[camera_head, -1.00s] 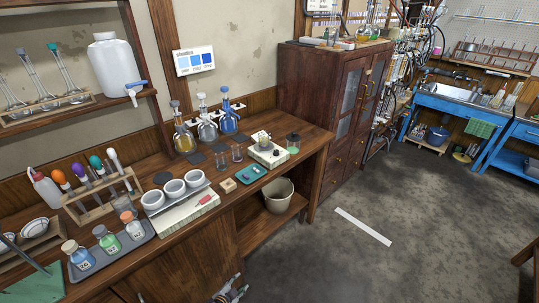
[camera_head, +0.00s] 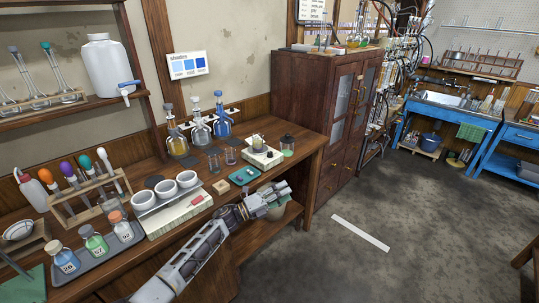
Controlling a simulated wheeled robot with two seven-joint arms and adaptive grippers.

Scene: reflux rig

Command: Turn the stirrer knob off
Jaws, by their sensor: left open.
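The stirrer (camera_head: 262,160) is a small cream box near the right end of the wooden bench, with a small glass vessel (camera_head: 257,142) on top. A small dark knob (camera_head: 270,154) shows on it, but its setting is too small to read. My left gripper (camera_head: 283,190) is open and empty, in front of the bench edge and below the stirrer in the picture. It is apart from the knob. My right gripper is out of view.
A bucket (camera_head: 272,212) sits on the low shelf, partly behind my gripper. Three flasks stand behind.

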